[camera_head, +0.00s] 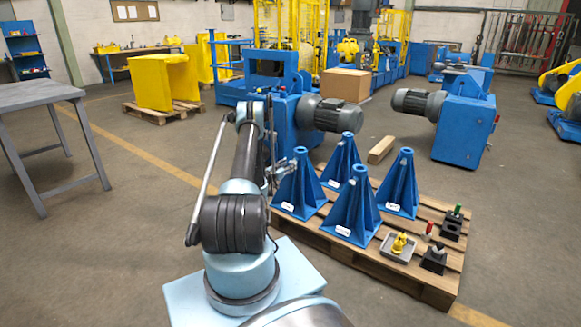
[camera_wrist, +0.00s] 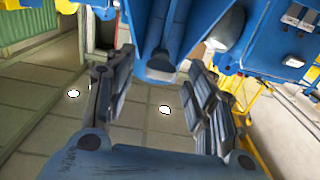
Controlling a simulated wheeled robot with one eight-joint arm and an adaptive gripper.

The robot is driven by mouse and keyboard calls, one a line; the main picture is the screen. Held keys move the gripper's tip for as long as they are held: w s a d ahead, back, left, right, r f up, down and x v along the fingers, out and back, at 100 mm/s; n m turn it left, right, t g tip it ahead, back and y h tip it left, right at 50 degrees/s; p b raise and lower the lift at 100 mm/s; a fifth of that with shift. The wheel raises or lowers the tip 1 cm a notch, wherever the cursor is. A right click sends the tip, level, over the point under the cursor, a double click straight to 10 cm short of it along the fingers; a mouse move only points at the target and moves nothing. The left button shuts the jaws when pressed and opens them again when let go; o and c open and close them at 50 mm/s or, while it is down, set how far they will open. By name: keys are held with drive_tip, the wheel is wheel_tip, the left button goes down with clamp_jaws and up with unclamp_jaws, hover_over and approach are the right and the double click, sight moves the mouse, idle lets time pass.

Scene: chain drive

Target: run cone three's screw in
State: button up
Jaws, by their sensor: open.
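Several blue cones stand upright on a wooden pallet: one at left (camera_head: 299,187), one at the back (camera_head: 342,160), one in front (camera_head: 352,212) and one at right (camera_head: 400,188). Each visible label is too small to read, so I cannot tell which is cone three. No screw can be made out on any cone. My gripper (camera_head: 282,169) is beside the left cone's upper part. In the wrist view my gripper (camera_wrist: 163,70) is open, with its fingers apart and nothing seen held. A blue part (camera_wrist: 168,35) with a dark round end shows beyond the fingertips.
On the pallet (camera_head: 385,278), at right, are a grey tray (camera_head: 389,252) with a yellow piece, a red-topped piece (camera_head: 429,230) and black blocks (camera_head: 433,261) with pieces in them. A blue machine with a grey motor (camera_head: 335,115) stands behind. A grey table (camera_head: 40,95) is at left.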

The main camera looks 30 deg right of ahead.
drive_tip(key=shift+v, duration=2.15)
drive_tip(key=shift+d, duration=0.1)
